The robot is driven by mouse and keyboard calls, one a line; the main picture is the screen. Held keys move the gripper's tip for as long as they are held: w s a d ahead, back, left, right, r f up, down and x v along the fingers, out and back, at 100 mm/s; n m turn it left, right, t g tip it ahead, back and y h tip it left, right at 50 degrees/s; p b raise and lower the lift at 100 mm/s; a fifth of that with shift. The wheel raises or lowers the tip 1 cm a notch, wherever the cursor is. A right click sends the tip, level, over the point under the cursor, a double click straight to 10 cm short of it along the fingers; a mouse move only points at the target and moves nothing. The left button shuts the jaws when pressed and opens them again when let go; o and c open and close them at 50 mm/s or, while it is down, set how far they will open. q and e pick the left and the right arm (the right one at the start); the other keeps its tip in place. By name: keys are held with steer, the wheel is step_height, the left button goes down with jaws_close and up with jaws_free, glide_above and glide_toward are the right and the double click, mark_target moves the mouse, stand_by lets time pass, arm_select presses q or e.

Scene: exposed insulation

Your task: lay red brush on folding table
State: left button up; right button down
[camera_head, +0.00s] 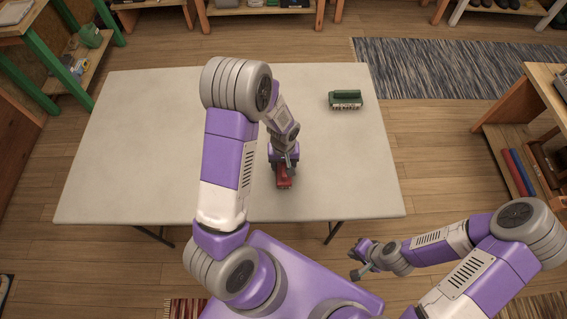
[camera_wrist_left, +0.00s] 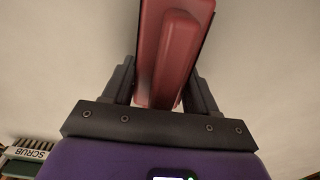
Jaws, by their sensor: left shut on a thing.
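The red brush (camera_head: 284,182) is over the near middle part of the folding table (camera_head: 130,150). My left gripper (camera_head: 284,171) is shut on it. In the left wrist view the red brush (camera_wrist_left: 172,50) sits between the two dark fingers of my left gripper (camera_wrist_left: 160,88), with the pale tabletop behind it. I cannot tell whether the brush touches the table. My right gripper (camera_head: 358,262) is off the table, beyond its near right edge. Its fingers are too small and turned to tell whether they are open.
Most of the tabletop is clear. Wooden shelves stand along the left (camera_head: 75,75), back and right (camera_head: 520,150).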

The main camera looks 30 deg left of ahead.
arm_select(q)
steer(key=shift+f, duration=0.1)
steer(key=o, duration=1.2)
step_height(320, 180, up, 12)
steer(key=p, duration=0.3)
